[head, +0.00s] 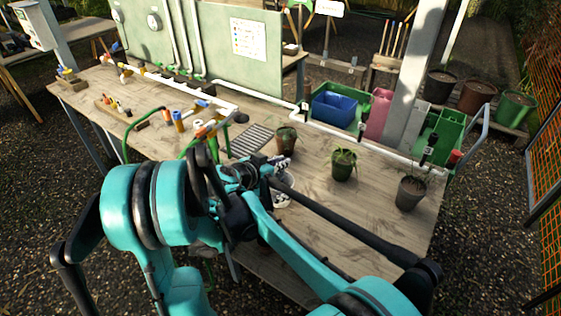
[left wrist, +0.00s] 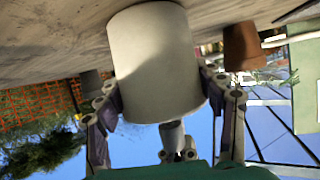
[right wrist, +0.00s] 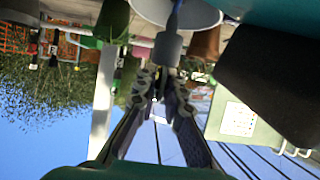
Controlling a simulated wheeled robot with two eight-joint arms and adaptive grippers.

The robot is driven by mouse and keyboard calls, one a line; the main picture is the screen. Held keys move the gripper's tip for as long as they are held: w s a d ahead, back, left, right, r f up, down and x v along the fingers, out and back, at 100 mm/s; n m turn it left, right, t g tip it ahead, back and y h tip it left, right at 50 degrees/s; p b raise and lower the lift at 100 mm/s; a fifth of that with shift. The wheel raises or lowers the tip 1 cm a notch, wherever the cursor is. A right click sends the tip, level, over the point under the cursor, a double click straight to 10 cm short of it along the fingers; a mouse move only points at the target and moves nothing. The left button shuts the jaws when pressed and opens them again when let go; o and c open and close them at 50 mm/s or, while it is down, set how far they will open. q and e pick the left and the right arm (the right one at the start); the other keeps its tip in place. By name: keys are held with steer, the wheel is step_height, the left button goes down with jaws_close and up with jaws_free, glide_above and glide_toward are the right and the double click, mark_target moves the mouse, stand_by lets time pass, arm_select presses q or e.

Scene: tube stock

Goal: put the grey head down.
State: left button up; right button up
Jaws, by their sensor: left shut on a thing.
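The grey head is a pale grey cylinder, large in the left wrist view (left wrist: 155,65). My left gripper (left wrist: 162,95) is shut around its sides, one finger on each side. In the head view a small pale part of the head (head: 289,180) shows beside the fingers, close to the table. My arms hide much of this spot in the head view.
A slotted grate (head: 251,141) lies at left. A blue bin (head: 334,109) and white pipe are behind. Bare wood shows between the pots.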

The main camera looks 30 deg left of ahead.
steer(key=shift+o, duration=1.1)
step_height(320, 180, up, 7)
steer(key=shift+r, duration=0.1)
arm_select(q)
steer(key=o, duration=1.2)
steer(key=shift+o, duration=0.2)
